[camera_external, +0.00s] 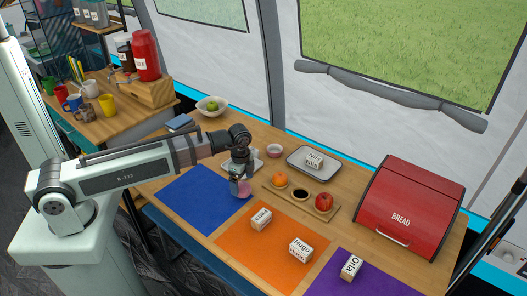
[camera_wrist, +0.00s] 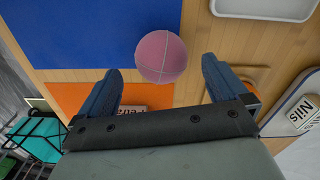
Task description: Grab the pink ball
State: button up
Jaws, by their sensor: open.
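The pink ball (camera_wrist: 161,57) shows whole in the wrist view, ahead of and roughly between the fingertips. In the external view the pink ball (camera_external: 245,190) is partly hidden by my gripper (camera_external: 239,182), which is right over it near the edge of the blue mat (camera_external: 198,200). In the wrist view my gripper (camera_wrist: 163,68) is open, a blue-grey finger on each side and nothing held.
A wooden board (camera_external: 272,193) with an orange (camera_external: 280,180), a dark cup and a red apple (camera_external: 324,202) is close on the right. Labelled white blocks stand on the orange mat (camera_external: 250,247) in front. A pink bowl (camera_external: 274,151) and a tray (camera_external: 300,165) are behind.

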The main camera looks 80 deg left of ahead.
aim_at(242, 183)
jog(key=shift+a+f, duration=0.15)
jog(key=shift+f, duration=2.05)
jog(key=c, duration=1.1)
jog(key=shift+r, duration=0.1)
